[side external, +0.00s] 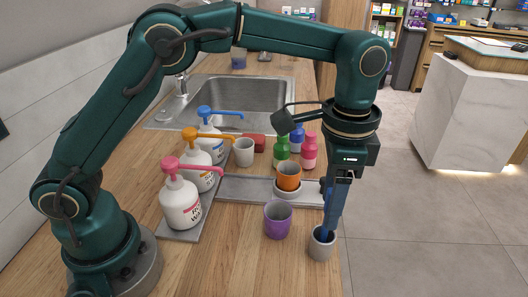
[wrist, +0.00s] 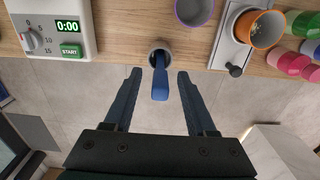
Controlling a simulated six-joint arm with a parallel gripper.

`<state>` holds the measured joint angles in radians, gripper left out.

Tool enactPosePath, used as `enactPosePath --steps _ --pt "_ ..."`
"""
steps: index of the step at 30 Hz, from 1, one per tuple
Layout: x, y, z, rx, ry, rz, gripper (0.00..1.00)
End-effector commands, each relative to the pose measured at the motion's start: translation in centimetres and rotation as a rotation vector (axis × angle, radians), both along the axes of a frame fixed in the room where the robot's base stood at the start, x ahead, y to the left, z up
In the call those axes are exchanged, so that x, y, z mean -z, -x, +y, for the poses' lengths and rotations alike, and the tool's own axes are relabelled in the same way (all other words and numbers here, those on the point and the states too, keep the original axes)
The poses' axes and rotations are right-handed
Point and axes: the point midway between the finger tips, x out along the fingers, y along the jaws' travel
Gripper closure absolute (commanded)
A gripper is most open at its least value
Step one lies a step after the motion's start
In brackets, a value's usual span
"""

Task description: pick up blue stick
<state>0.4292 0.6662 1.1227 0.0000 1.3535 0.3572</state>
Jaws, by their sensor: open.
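The blue stick (wrist: 160,82) stands in a small grey cup (side external: 321,244) at the counter's front edge. In the side view the lower part of the blue stick (side external: 325,232) shows above the cup's rim, and the rest is largely covered by my gripper's fingers. My gripper (wrist: 155,78) points down over the cup. Its two dark fingers are spread apart on either side of the stick, with a gap on both sides in the wrist view. It holds nothing.
A purple cup (side external: 278,220) stands left of the grey cup. An orange cup (side external: 289,177) sits on a grey scale-like device behind it. Pump bottles (side external: 181,200) stand further left. A timer device (wrist: 52,30) shows in the wrist view. The floor lies beyond the counter edge.

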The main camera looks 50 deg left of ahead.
Motion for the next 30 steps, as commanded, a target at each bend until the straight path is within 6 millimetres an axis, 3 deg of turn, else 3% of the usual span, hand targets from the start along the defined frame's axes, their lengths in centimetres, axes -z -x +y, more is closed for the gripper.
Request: enactPosePath --steps 12,21,22,26,30 --pt "4.5 0.0 0.0 -0.001 -0.001 0.001 0.44" --pt "4.9 0.0 0.0 -0.002 0.0 -0.001 0.44" --pt "4.9 0.0 0.0 -0.002 0.0 -0.001 0.47" --pt "4.8 0.0 0.0 -0.002 0.0 -0.001 0.97" --pt "4.8 0.0 0.0 -0.002 0.001 -0.002 1.0"
